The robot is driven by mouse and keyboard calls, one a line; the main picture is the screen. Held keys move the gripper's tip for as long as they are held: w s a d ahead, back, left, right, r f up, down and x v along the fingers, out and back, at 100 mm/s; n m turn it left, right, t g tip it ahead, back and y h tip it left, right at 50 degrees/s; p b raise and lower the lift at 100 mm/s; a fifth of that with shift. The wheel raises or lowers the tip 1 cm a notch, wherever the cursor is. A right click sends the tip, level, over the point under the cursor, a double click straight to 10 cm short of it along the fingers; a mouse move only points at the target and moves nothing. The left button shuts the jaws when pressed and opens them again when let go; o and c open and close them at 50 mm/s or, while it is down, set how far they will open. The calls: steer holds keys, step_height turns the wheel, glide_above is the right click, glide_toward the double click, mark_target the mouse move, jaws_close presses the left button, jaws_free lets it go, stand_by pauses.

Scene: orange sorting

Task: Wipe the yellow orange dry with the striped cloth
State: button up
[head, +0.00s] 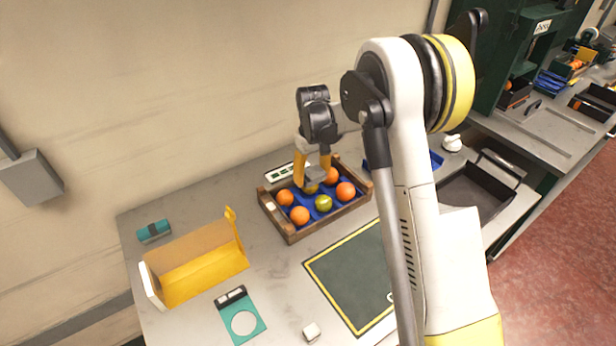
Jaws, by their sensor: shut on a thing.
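A wooden crate (291,236) with a blue liner holds several orange fruits and two yellow-green ones. One yellow-green fruit (323,203) lies uncovered near the front middle. The other (311,188) sits further back, partly hidden under my gripper. My gripper (315,178) points down over the back of the crate, its yellow fingers shut on a small greyish piece, seemingly the striped cloth (317,175). Its stripes are too small to make out. The cloth is just above or against the rear yellow-green fruit; I cannot tell if they touch.
A yellow open bin (205,284) stands at the left, with a teal roll (154,231) behind it.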

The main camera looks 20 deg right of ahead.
steer(key=shift+s+a+b, duration=0.25)
steer(key=shift+a, duration=0.4)
steer(key=shift+s+a+b, duration=0.2)
steer(key=shift+a, duration=0.45)
steer(key=shift+w+d, duration=0.25)
steer(key=shift+d, duration=0.45)
stand_by(0.3)
steer(key=shift+r+p, duration=1.9)
steer(key=shift+r, duration=1.65)
